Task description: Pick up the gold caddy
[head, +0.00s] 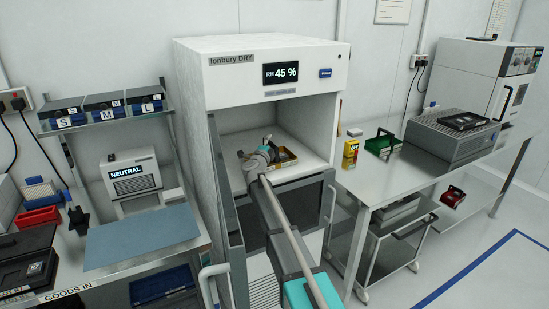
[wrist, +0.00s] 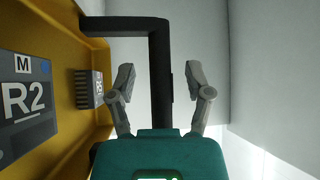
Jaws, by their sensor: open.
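The gold caddy (head: 288,161) sits inside the open compartment of the white Ionbury DRY cabinet (head: 232,85). My gripper (head: 263,152) is in the compartment at the caddy and hides part of it. In the wrist view the caddy (wrist: 62,38) fills the left side. Its black handle (wrist: 160,48) reaches out to the right, and the grip bar runs between the two fingers of my gripper (wrist: 160,80). The fingers are open, with a gap on each side of the bar. A dark item marked M and R2 (wrist: 25,100) and a small ribbed block (wrist: 88,90) lie in the caddy.
The cabinet door (head: 224,200) stands open on the left. The compartment walls are close around my gripper. A green caddy (head: 383,144) and a yellow item (head: 350,152) stand on the bench at right. A blue-grey mat (head: 140,237) lies bare on the left bench.

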